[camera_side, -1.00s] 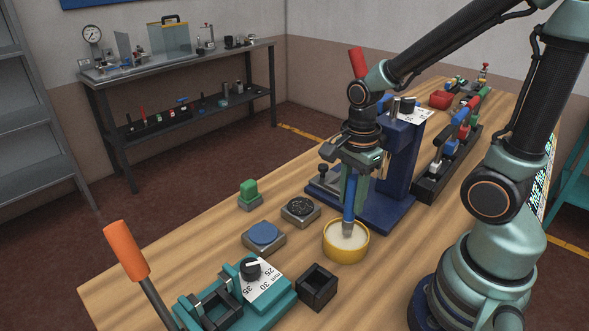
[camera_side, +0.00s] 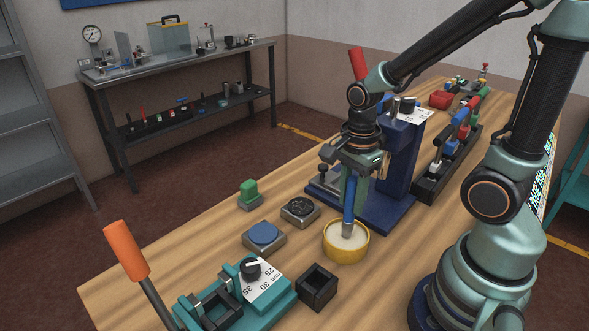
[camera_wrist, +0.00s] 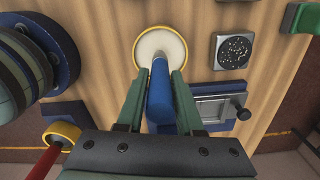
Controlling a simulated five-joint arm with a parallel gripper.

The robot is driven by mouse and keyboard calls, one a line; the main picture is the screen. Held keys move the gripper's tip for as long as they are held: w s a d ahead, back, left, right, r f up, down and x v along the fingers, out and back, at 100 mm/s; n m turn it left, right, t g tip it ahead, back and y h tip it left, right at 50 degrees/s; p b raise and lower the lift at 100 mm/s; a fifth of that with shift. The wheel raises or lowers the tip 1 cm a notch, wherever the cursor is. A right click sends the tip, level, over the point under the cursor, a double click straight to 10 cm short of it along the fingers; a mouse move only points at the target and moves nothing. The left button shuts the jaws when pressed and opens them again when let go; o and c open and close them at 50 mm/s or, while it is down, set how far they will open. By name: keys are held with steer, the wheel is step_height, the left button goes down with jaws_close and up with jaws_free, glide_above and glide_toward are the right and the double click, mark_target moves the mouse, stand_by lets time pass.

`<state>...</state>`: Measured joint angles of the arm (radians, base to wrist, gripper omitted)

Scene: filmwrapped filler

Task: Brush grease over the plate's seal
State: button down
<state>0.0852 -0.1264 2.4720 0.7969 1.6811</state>
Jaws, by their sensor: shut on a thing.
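My gripper (camera_side: 353,192) is shut on the blue handle of a brush (camera_side: 348,212), which points down. The brush also shows between the green fingers of my gripper (camera_wrist: 158,82) in the wrist view, with its handle (camera_wrist: 160,98) in blue. Its lower end is in a yellow-rimmed pot (camera_side: 346,255) of pale grease (camera_wrist: 153,44); the bristles are hidden. A grey metal plate (camera_wrist: 213,108) with a rectangular outline lies right of the gripper in the wrist view, beside a black knob. In the side view my gripper partly covers that plate.
A blue stand (camera_side: 399,165) rises close behind my gripper. A black-speckled pad (camera_side: 300,209), a blue-topped pad (camera_side: 263,236) and a green block (camera_side: 249,193) stand left of the pot. A black open box (camera_side: 317,286) and a teal fixture (camera_side: 263,305) are in front.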

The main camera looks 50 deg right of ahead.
mark_target(354, 180)
steer(key=shift+f, duration=0.35)
stand_by(0.7)
steer(key=shift+r, duration=3.55)
